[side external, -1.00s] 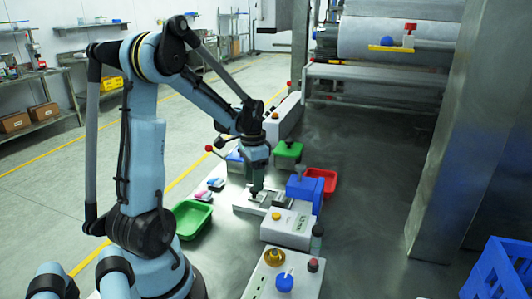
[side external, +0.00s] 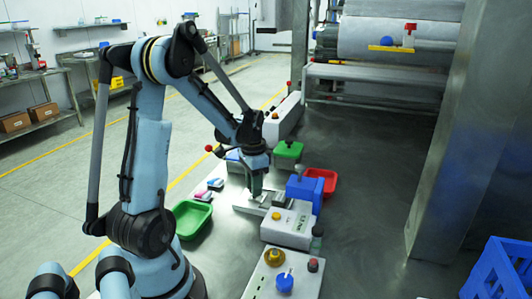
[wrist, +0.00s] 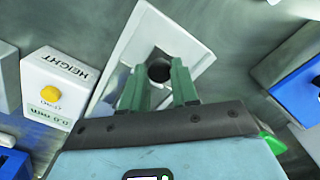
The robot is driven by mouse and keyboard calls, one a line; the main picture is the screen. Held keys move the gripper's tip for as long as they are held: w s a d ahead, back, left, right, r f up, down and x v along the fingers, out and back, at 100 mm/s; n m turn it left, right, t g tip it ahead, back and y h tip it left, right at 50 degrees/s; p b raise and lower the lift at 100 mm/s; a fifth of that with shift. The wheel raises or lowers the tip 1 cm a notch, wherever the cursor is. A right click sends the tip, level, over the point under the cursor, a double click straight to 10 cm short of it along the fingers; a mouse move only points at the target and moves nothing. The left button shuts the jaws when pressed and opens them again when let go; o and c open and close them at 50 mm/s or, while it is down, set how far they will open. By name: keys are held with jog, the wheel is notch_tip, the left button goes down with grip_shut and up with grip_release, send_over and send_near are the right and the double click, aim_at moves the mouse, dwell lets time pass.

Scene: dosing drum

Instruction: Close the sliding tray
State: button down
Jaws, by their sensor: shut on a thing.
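The sliding tray, a pale plate in a light frame, lies flat on the metal bench in the side view (side external: 245,208). In the wrist view its white surface (wrist: 191,56) spreads beyond my fingers. A dark round knob (wrist: 159,72) stands on it between the green fingers. My gripper (side external: 256,192) points down at the tray in the side view. In the wrist view my gripper (wrist: 158,84) has one finger on each side of the knob and is shut on it. The fingers and wrist hide the near part of the tray.
A white box marked HEIGHT with a yellow button (wrist: 50,94) stands close beside the tray. A blue block (side external: 304,192), a red bin (side external: 322,180) and a green bin (side external: 192,217) are near.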

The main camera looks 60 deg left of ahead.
aim_at(276, 196)
jog(key=shift+w+d, duration=2.3)
jog(key=c, duration=0.8)
grip_release()
jog(key=shift+c, duration=0.2)
